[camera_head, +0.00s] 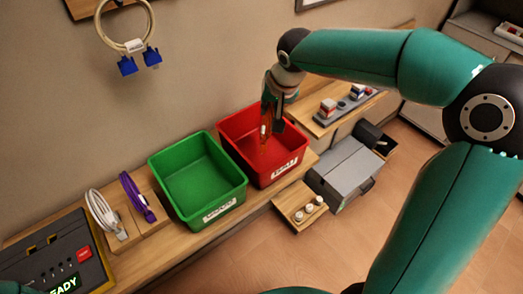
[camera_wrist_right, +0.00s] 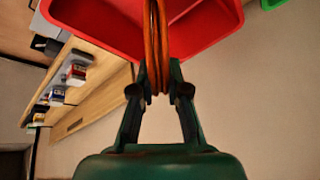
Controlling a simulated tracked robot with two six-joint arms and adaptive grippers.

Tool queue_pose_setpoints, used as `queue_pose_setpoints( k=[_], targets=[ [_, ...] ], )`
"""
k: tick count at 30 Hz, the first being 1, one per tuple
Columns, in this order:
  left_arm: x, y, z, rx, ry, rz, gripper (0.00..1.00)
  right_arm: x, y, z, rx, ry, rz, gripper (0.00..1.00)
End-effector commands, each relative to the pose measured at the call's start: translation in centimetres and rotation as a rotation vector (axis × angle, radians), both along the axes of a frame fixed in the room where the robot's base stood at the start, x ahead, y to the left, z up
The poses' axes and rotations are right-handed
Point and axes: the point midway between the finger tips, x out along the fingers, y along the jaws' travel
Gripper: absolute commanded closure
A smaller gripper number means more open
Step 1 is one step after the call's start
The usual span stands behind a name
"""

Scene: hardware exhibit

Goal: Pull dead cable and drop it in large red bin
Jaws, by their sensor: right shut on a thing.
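My right gripper (camera_head: 270,100) is over the red bin (camera_head: 262,174). It is shut on an orange-brown cable (camera_head: 264,138), which hangs down into the bin's opening in the head view. In the right wrist view the two fingers (camera_wrist_right: 160,85) pinch the looped cable (camera_wrist_right: 155,45), with the red bin (camera_wrist_right: 215,40) behind it. Whether the cable's lower end touches the bin floor cannot be told. My left gripper is not in view.
A green bin (camera_head: 212,202) stands left of the red one on the wooden shelf. White (camera_head: 101,215) and purple (camera_head: 136,196) cables lie further left, beside a dark device (camera_head: 50,258). A cable with blue plugs (camera_head: 126,65) hangs on the wall. A grey box (camera_head: 347,170) stands right.

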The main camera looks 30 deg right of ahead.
Motion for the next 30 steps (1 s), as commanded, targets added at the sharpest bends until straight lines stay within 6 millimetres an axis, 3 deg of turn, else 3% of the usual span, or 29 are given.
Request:
queue_pose_setpoints(
  k=[11, 12, 17, 30],
  targets=[
    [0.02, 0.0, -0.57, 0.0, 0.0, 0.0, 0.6, -0.04, -0.08, -0.79, 0.0, -0.001, -0.002, 1.0],
    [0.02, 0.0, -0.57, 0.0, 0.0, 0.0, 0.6, -0.04, -0.09, -0.8, 0.0, -0.001, -0.002, 0.84],
    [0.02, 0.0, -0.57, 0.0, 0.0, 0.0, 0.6, -0.05, -0.1, -0.79, 0.0, -0.001, -0.002, 0.57],
    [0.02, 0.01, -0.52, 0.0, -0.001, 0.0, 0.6, -0.34, -0.05, -0.05, 0.0, -0.002, -0.002, 0.56]
  ],
)
